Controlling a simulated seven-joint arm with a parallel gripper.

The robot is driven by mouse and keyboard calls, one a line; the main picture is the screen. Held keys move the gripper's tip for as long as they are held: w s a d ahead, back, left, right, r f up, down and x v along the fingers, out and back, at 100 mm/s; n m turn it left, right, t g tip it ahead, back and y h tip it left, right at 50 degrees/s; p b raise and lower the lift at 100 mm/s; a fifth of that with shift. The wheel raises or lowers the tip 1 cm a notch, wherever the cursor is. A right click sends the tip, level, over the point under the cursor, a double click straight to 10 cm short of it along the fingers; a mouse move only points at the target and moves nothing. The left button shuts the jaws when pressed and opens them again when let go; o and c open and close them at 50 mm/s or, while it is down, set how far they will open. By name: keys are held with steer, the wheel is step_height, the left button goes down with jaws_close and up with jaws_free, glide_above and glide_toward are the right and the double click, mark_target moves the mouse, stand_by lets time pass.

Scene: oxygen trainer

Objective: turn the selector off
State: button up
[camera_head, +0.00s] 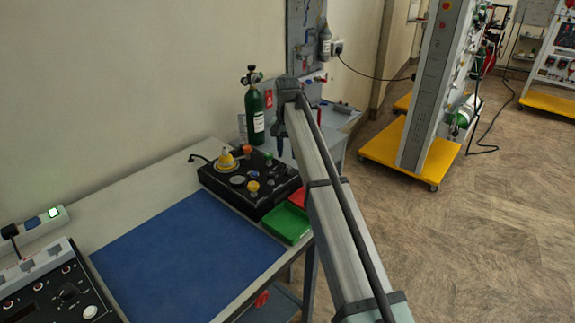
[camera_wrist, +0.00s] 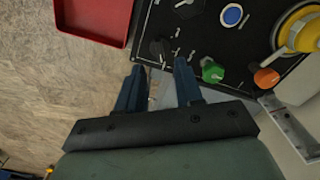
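A black control box (camera_head: 225,190) with several knobs stands on the bench; its panel (camera_wrist: 215,40) fills the upper right of the wrist view. A black knob (camera_wrist: 160,47) with a pale mark sits near the panel edge and looks like a selector; its setting is too small to read. Another black knob (camera_wrist: 187,8) is partly cut off at the top. My gripper (camera_wrist: 159,66) is open and empty, its two fingers apart, with the first black knob just beyond and between the tips. Contact cannot be told. In the head view my gripper (camera_head: 279,145) is over the box's far right end.
A green knob (camera_wrist: 211,70), an orange knob (camera_wrist: 265,78), a blue disc (camera_wrist: 232,15) and a yellow dial (camera_wrist: 300,35) share the panel. Red (camera_wrist: 95,20) and green (camera_head: 287,222) trays lie beside the box. A green cylinder (camera_head: 254,115) stands behind. The blue mat (camera_head: 185,255) is clear.

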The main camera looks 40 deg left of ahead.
mark_target(288, 171)
steer(key=shift+f, duration=2.9)
jaws_close()
